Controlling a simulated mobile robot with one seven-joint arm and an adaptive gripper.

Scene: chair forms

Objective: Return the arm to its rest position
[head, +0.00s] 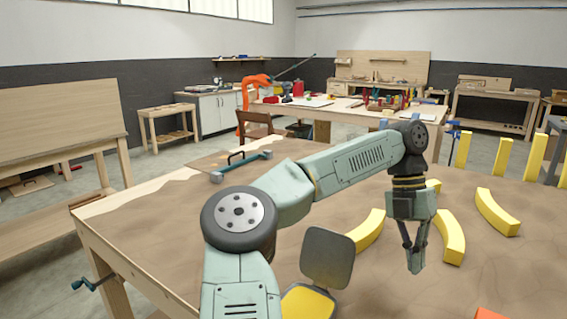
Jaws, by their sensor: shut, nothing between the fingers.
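My arm reaches from the bottom of the head view up and to the right over the worktable (150,225). My gripper (415,268) hangs down at the arm's end, its fingers shut with nothing between them. It points at the tabletop, between two curved yellow pieces. One curved yellow piece (368,232) lies to its left and another (450,238) just to its right. I cannot tell the exact height of the fingertips above the table.
A third curved yellow piece (497,212) lies farther right. Several yellow posts (503,158) stand at the table's right back. A small chair form with a grey back (327,257) and yellow seat (307,303) is near the front. An orange piece (489,314) shows at the bottom edge.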

